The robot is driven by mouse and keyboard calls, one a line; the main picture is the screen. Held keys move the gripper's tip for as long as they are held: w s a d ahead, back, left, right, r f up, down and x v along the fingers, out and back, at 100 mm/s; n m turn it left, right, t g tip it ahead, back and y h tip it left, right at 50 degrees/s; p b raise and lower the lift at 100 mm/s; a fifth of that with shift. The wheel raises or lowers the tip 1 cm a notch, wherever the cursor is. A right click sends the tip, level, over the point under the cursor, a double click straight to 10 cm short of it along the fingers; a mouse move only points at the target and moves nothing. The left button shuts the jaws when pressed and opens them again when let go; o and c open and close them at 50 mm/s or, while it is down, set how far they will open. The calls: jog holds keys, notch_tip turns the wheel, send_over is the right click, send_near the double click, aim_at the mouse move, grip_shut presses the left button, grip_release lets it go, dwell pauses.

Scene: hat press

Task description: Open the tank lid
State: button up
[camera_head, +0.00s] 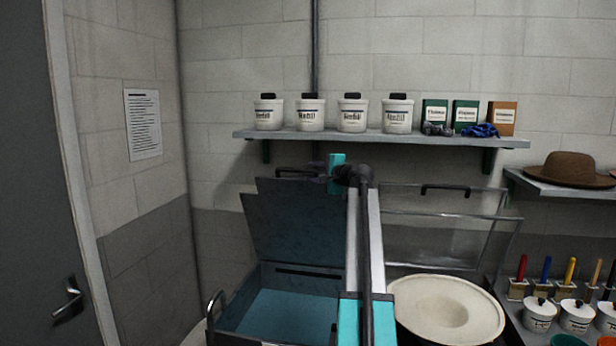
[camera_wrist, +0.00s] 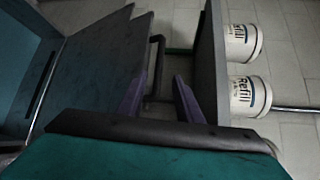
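The tank (camera_head: 222,325) is a dark blue metal box with blue-teal liquid inside, at the lower middle of the head view. Its lid (camera_head: 295,225) stands raised, leaning back toward the wall, and the tank mouth is uncovered. The lid also shows in the wrist view (camera_wrist: 92,70). A black bar handle (camera_head: 295,170) is at the lid's top edge. My gripper (camera_wrist: 162,80) has its two purple fingers apart, with the handle (camera_wrist: 157,50) in the gap between them. I cannot tell whether either finger touches it. In the head view my arm partly hides the tank's right side.
A wall shelf (camera_head: 280,136) with white refill tubs (camera_head: 311,114) and boxes is close above my gripper. Right of the tank is a round cream basin (camera_head: 450,308) under a raised clear cover (camera_head: 440,242). A brown hat (camera_head: 568,168) lies on a side shelf. A door (camera_head: 30,200) is at left.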

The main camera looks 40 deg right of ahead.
jog(key=shift+s+a+r, duration=0.1)
jog(key=shift+s, duration=0.4)
